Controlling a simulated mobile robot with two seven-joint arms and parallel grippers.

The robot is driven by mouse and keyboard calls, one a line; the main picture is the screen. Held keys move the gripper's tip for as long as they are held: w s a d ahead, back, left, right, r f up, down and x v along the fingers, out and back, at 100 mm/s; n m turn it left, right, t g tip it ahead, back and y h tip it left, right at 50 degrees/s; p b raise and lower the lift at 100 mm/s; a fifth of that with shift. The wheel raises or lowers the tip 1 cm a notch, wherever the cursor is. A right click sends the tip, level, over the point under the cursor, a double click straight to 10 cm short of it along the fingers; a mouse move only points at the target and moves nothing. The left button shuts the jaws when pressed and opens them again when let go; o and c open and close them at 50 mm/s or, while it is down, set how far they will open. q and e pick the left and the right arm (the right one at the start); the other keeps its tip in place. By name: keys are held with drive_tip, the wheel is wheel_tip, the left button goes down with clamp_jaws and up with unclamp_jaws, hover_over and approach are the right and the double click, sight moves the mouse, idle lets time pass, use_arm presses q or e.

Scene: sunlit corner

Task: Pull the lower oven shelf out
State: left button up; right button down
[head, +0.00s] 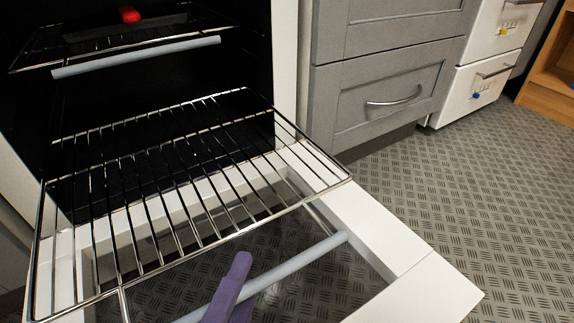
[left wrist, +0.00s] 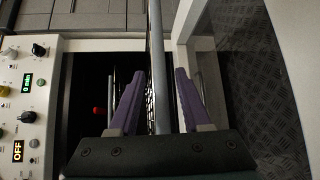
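The lower oven shelf (head: 190,190) is a wire rack that sticks out of the dark oven above the lowered white door. A grey handle bar (head: 300,262) runs along its front, joined by thin wires. My left gripper (head: 236,285) has purple fingers and is at this bar, at the bottom of the head view. In the left wrist view the bar (left wrist: 158,70) runs between the two fingers (left wrist: 159,85), with a gap on each side, so the gripper looks open around it. My right gripper is in neither view.
The upper shelf (head: 136,57) sits in the oven with its own grey bar and a red thing (head: 129,14) on it. The white oven door (head: 400,285) lies open below. Grey drawers (head: 390,95) stand to the right. The patterned floor (head: 450,190) is clear.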

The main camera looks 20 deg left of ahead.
use_arm(q)
drive_tip(key=s+r+p, duration=0.1)
drive_tip(key=s+p, duration=0.1)
drive_tip(key=s, duration=0.8)
drive_tip(key=shift+d+r+p, duration=0.2)
drive_tip(key=shift+d+p, duration=0.15)
drive_tip(key=shift+w, duration=0.1)
